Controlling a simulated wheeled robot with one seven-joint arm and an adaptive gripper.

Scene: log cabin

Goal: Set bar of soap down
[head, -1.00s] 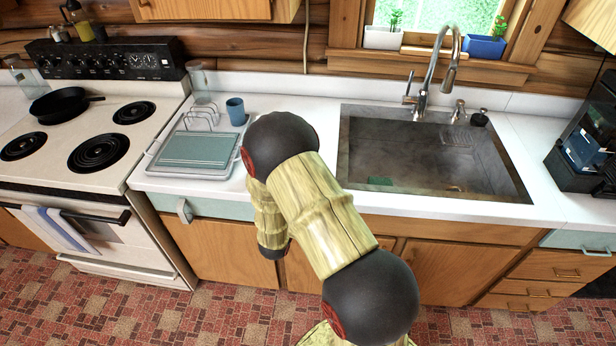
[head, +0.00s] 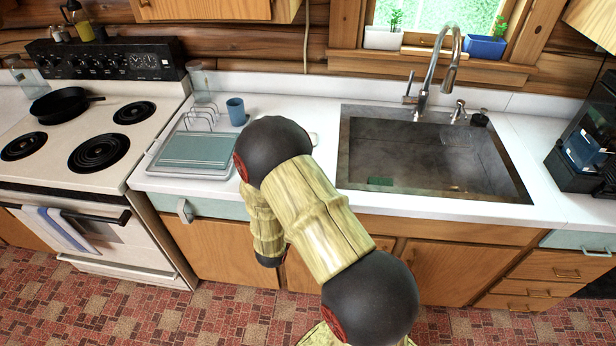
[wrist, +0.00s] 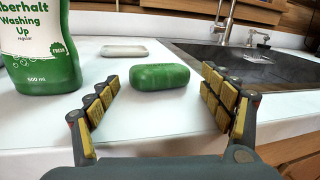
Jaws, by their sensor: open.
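A green bar of soap (wrist: 159,77) lies on the white counter (wrist: 150,119) in the wrist view, a little beyond and between my fingertips. My gripper (wrist: 165,95) is open, with a finger on each side of the near space and clear gaps to the soap. The soap appears to rest flat on the counter. In the head view my arm hides the soap and my gripper.
A green washing-up bottle (wrist: 41,45) stands close by my left finger. A pale soap dish (wrist: 123,51) lies behind the soap. The sink (head: 430,150) is to the right. A dish rack (head: 195,150) and blue cup (head: 236,111) stand left.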

